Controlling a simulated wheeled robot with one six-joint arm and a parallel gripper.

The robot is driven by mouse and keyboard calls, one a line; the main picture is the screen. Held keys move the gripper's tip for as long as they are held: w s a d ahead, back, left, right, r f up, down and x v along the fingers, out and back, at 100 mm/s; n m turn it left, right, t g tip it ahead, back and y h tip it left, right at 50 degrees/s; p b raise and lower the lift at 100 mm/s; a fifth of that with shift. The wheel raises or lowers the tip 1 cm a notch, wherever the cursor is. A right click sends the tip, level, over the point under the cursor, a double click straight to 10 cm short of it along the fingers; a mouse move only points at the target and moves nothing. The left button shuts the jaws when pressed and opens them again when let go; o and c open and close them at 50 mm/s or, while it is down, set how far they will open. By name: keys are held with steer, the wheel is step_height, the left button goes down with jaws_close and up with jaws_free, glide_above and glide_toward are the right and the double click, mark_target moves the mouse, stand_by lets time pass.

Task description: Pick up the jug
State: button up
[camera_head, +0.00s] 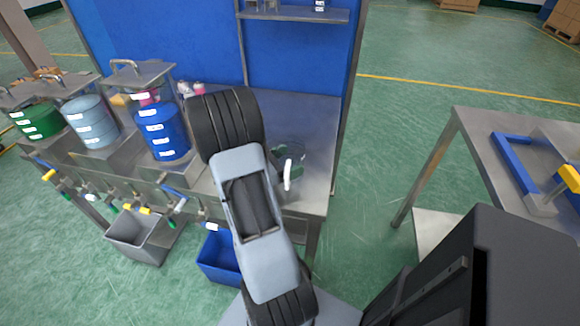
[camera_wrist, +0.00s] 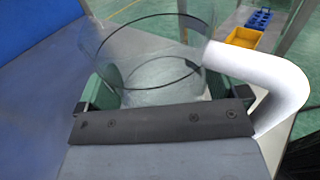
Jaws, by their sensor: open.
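The jug is clear and see-through, with a thick white handle. In the wrist view the jug (camera_wrist: 150,48) fills the upper middle, its dark rim line showing and its handle to the right. In the head view the jug (camera_head: 293,150) stands near the right end of the metal bench, partly behind my arm. My gripper (camera_wrist: 157,82) is open, with a green finger on each side of the jug's clear body. Its green fingers also show in the head view (camera_head: 289,162). I cannot tell whether the fingers touch the jug wall.
Green, light blue and dark blue drums (camera_head: 163,132) stand along the bench to the left, with taps below. A grey bin (camera_head: 138,238) and a blue bin (camera_head: 215,262) are under the taps. A blue panel (camera_head: 160,45) rises behind. Another metal table (camera_head: 470,125) is at right.

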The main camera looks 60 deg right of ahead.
steer(key=c, duration=0.6)
